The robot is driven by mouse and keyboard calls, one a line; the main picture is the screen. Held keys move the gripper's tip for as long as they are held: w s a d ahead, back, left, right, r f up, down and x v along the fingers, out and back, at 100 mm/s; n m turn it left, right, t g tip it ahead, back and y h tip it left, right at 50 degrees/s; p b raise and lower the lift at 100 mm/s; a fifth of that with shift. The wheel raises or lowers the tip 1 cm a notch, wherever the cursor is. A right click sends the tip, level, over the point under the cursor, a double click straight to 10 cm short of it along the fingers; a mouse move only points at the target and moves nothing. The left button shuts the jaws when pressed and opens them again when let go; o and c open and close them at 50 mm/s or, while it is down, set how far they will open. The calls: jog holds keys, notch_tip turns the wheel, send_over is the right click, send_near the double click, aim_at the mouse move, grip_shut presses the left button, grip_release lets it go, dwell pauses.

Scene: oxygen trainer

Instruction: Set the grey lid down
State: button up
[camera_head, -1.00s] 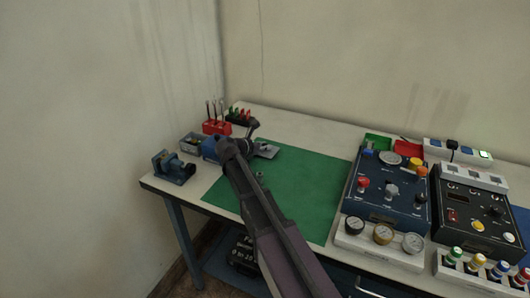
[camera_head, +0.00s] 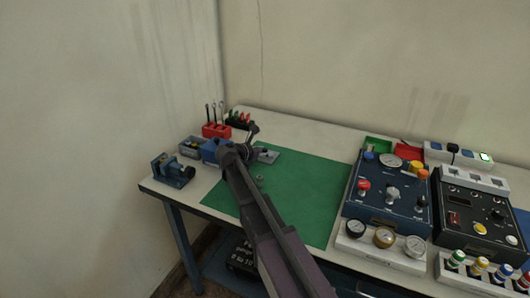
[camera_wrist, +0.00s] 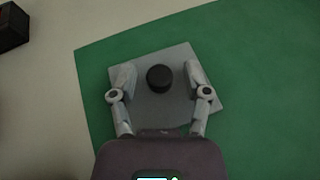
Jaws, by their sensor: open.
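The grey lid (camera_wrist: 178,112) is a flat square plate with a round black knob (camera_wrist: 159,78) on top. In the wrist view it appears to lie flat on the green mat (camera_wrist: 260,100), turned slightly against the picture. My gripper (camera_wrist: 161,70) is open, with one finger on each side of the knob and a clear gap to it on both sides. In the head view, part of the lid (camera_head: 269,156) shows at the mat's back left, beyond my arm. My arm hides the fingers and knob there.
A blue vise (camera_head: 173,170) stands at the table's left edge. A grey bin (camera_head: 192,147), a red tool holder (camera_head: 216,131) and a blue object (camera_head: 210,152) are close to my arm's end. A blue control panel (camera_head: 385,205) stands right of the mat. The mat's right part is clear.

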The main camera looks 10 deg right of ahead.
jog(key=shift+r, duration=0.2)
jog(key=p+v, duration=0.4)
jog(key=v, duration=0.8)
jog(key=shift+p, duration=0.4)
